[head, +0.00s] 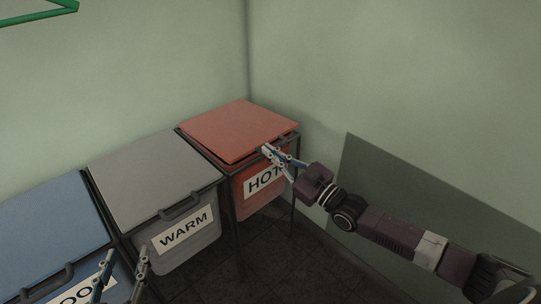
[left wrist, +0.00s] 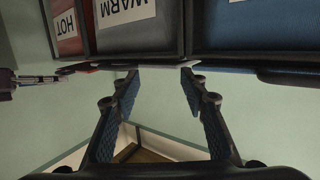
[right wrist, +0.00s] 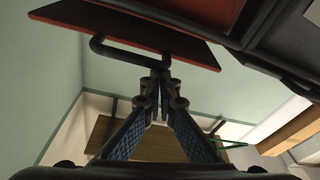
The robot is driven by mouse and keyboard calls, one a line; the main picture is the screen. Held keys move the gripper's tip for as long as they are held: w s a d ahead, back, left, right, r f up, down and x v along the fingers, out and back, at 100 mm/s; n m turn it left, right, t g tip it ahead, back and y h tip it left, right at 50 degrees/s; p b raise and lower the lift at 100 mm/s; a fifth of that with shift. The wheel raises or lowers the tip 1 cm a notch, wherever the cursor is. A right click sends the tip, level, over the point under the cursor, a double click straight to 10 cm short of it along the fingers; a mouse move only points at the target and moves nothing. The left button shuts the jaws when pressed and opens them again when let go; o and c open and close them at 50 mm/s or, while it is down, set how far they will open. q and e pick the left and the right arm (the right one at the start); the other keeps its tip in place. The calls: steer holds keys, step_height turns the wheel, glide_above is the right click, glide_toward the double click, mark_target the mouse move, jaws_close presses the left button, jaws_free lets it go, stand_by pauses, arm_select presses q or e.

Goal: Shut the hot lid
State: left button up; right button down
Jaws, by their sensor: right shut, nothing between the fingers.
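The red hot lid (head: 238,130) covers the top of the red HOT bin (head: 252,196) in the head view. Its front edge seems slightly raised, with a dark gap below. My right gripper (head: 265,150) is shut and empty at the lid's front edge. In the right wrist view the shut fingertips (right wrist: 160,77) overlap the dark handle of the lid (right wrist: 130,55); I cannot tell whether they touch. The lid's red surface (right wrist: 130,25) shows above. My left gripper (head: 118,270) is open and empty in front of the blue bin; its spread fingers (left wrist: 158,75) show in the left wrist view.
The grey WARM bin (head: 183,238) and a blue bin (head: 118,284) stand in a row left of the HOT bin, with their grey lid (head: 150,180) and blue lid (head: 45,225) down. A dark frame holds the bins. Green walls (head: 400,70) close in behind and right.

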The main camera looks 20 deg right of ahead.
arm_select(q)
steer(key=s+r+t+h+b, duration=0.3)
steer(key=r+t, duration=0.6)
steer(key=r, duration=1)
steer(key=shift+s+d+r+t+b, duration=0.15)
steer(key=shift+s+d+t+b, duration=0.25)
steer(key=shift+s, duration=0.8)
arm_select(e)
step_height(320, 180, down, 3)
steer(key=shift+s+r+t, duration=0.1)
steer(key=shift+s+t, duration=0.05)
steer(key=shift+t, duration=0.25)
